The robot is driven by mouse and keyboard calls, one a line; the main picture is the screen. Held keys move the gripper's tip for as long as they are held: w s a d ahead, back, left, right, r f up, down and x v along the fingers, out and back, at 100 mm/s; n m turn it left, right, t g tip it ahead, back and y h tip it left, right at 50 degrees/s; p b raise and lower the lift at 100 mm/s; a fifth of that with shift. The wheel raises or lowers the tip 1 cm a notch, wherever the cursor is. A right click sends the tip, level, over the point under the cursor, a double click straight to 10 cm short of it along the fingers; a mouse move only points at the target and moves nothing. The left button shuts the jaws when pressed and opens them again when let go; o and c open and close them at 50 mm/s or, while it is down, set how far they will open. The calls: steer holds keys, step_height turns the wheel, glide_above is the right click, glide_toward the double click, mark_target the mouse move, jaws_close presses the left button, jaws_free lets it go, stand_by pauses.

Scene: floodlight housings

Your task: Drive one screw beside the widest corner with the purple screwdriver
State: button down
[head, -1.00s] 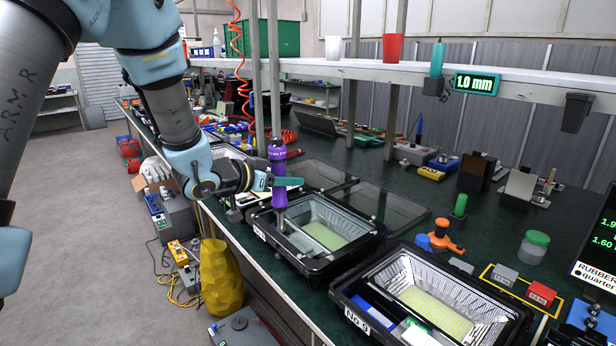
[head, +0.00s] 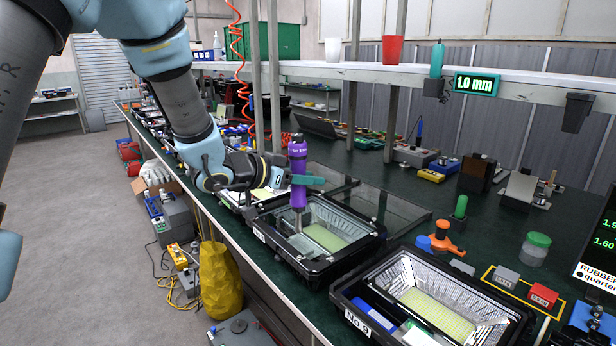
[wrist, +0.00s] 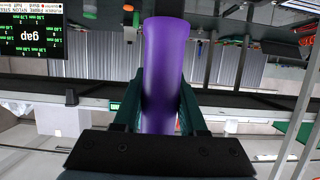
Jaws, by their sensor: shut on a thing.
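My gripper (head: 306,181) is shut on the purple screwdriver (head: 298,160), which stands upright with its shaft pointing down. In the wrist view the purple handle (wrist: 165,80) fills the space between the teal fingers. The screwdriver is over the left part of an open black floodlight housing (head: 359,250) with a yellow-green LED panel (head: 326,237) inside. The shaft's tip shows near the housing's left interior, but I cannot tell whether it touches anything. The screws and the corner gaps are too small to make out. A second open housing, marked No 9 (head: 357,322), stands nearer at the right.
A glass pane (head: 395,208) lies on the green bench behind the housing. An orange clamp-like tool (head: 445,240), a green-lidded jar (head: 534,248) and red and grey blocks (head: 542,296) stand at the right. A shelf (head: 345,72) runs above. A display reads 1.0 mm (head: 476,83).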

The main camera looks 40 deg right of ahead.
step_height(320, 180, down, 7)
steer(key=b, duration=0.4)
steer(key=shift+b, duration=0.4)
stand_by(0.5)
steer(key=shift+a+f+b, duration=0.1)
steer(key=shift+f+b, duration=0.6)
steer(key=shift+f, duration=0.35)
stand_by(2.9)
steer(key=shift+r, duration=0.1)
step_height(320, 180, up, 10)
steer(key=p, duration=0.8)
stand_by(0.7)
steer(key=shift+f, duration=0.2)
